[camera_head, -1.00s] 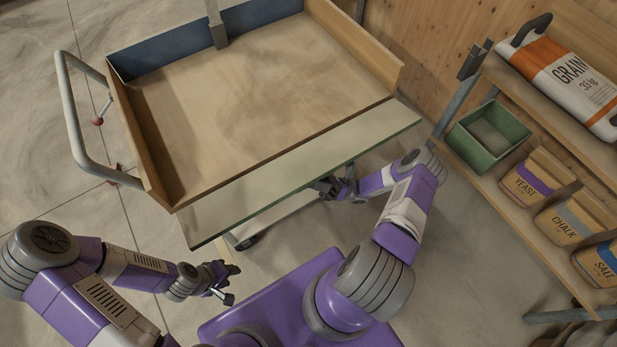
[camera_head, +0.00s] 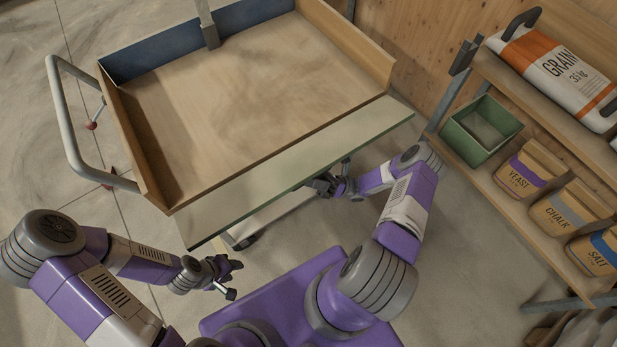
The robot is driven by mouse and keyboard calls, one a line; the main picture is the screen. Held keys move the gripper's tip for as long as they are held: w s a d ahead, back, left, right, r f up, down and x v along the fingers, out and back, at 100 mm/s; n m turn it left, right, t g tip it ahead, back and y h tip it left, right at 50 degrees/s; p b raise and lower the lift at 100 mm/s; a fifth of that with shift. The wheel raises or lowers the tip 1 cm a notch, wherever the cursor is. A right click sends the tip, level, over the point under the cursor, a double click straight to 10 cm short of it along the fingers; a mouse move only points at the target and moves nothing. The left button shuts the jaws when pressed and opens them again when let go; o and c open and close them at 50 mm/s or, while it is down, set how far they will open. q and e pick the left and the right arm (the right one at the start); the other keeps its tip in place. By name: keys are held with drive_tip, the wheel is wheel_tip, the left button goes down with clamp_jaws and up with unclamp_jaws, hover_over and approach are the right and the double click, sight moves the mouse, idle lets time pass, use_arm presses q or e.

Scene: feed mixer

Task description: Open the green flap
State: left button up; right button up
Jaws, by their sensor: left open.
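The green flap (camera_head: 295,178) is a long pale green panel along the near side of the wooden mixing tray (camera_head: 240,88). It leans outward from the tray's near edge, its broad face showing from above. My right gripper (camera_head: 322,186) is at the flap's outer edge, right of its middle. The flap partly hides its fingers, and I cannot tell whether they touch it. My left gripper (camera_head: 233,279) is open and empty, below and apart from the flap, over the floor.
A grey push handle (camera_head: 68,130) sticks out at the cart's left. Bare floor lies left of the cart.

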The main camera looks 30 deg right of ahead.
drive_tip(key=v, duration=0.7)
drive_tip(key=shift+d+f+b, duration=0.15)
drive_tip(key=shift+d+b, duration=0.1)
drive_tip(key=shift+b, duration=0.1)
drive_tip(key=shift+s, duration=0.2)
drive_tip(key=shift+f, duration=0.1)
drive_tip(key=w+b+v, duration=0.1)
drive_tip(key=b+v, duration=0.2)
drive_tip(key=v, duration=0.5)
drive_tip(key=shift+d+f+b, duration=0.15)
drive_tip(key=shift+f+b, duration=0.2)
drive_tip(key=shift+f, duration=0.15)
drive_tip(key=shift+w, duration=0.1)
